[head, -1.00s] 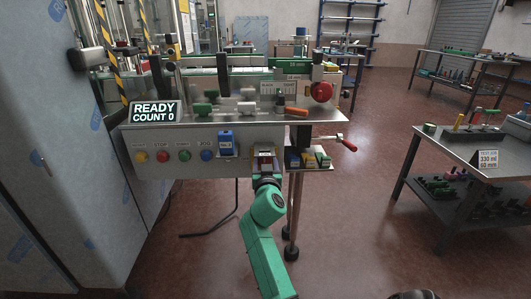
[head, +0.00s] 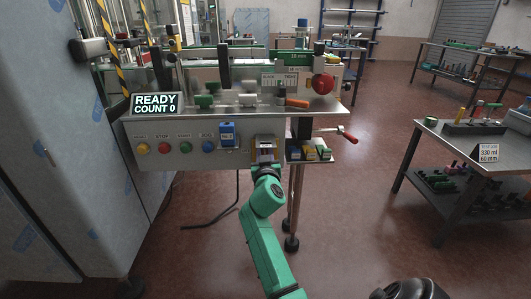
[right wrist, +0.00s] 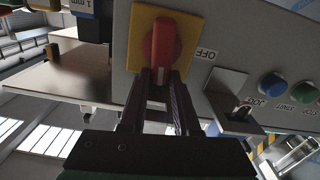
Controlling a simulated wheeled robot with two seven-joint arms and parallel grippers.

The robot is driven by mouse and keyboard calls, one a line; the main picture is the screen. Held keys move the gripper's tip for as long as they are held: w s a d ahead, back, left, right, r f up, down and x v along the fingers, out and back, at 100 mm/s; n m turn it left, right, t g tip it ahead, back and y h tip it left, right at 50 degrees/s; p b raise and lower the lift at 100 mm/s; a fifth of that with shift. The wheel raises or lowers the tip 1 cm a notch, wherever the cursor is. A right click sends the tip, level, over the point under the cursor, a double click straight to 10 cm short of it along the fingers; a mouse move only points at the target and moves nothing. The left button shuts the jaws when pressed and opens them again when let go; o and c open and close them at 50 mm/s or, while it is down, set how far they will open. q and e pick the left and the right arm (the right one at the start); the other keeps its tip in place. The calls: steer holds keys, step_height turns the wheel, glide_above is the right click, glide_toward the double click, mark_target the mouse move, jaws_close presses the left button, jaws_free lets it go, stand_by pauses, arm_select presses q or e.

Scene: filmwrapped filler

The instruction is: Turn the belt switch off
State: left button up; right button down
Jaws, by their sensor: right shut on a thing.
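The belt switch is a red handle (right wrist: 162,48) on a yellow plate (right wrist: 192,38) on the grey machine front. In the right wrist view the handle runs nearly up and down the picture, and the OFF label (right wrist: 207,54) is to the right of the plate. My right gripper (right wrist: 162,80) has its two dark fingers on either side of the handle's near end and is shut on it. In the head view my right gripper (head: 265,150) is at the machine's front panel and covers most of the switch. My left gripper is out of view.
The display (head: 155,103) reads READY, COUNT 0. The floor on the right is clear up to a side table (head: 440,140).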

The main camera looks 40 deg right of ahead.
steer(key=shift+w+a+f+n, duration=0.1)
steer(key=shift+w+n, duration=0.05)
steer(key=shift+n, duration=0.65)
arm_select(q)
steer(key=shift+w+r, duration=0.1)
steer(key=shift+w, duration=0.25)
arm_select(e)
steer(key=shift+w+a+f+n, duration=0.25)
steer(key=shift+f+n, duration=0.15)
steer(key=shift+n, duration=2.15)
steer(key=shift+w+a+f+n, duration=0.25)
steer(key=shift+f+n, duration=0.2)
steer(key=shift+n, duration=2.05)
steer(key=shift+w+a+f+n, duration=0.15)
steer(key=shift+a+f+n, duration=0.2)
steer(key=shift+n, duration=2.2)
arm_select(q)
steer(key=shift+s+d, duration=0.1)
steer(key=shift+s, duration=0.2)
arm_select(e)
steer(key=c, duration=0.6)
jaws_free()
steer(key=shift+d+f, duration=0.1)
steer(key=shift+c, duration=0.2)
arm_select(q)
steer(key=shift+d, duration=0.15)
